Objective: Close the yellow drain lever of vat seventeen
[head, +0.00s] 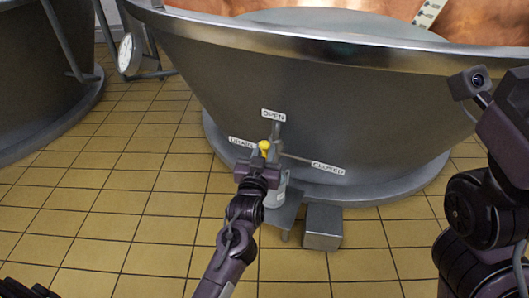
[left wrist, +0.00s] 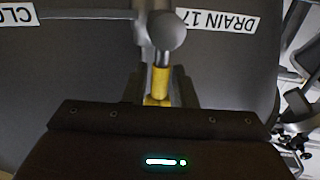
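The yellow drain lever (head: 264,146) is on the front of the grey vat (head: 340,110), below the OPEN label (head: 273,115). The CLOSED label (head: 327,168) is lower right. The left wrist view shows the DRAIN 17 label (left wrist: 218,20) upside down. There, the lever's yellow part (left wrist: 161,82) lies between the fingers of my left gripper (left wrist: 161,90), below a grey rounded fitting (left wrist: 167,31). The fingers look open, with gaps beside the lever. In the head view my left gripper (head: 258,163) is at the lever and partly covers it. My right gripper is out of view.
Another vat (head: 35,75) stands at the left, with a round dial (head: 129,54) between the vats. The yellow tiled floor (head: 130,200) is clear at the left.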

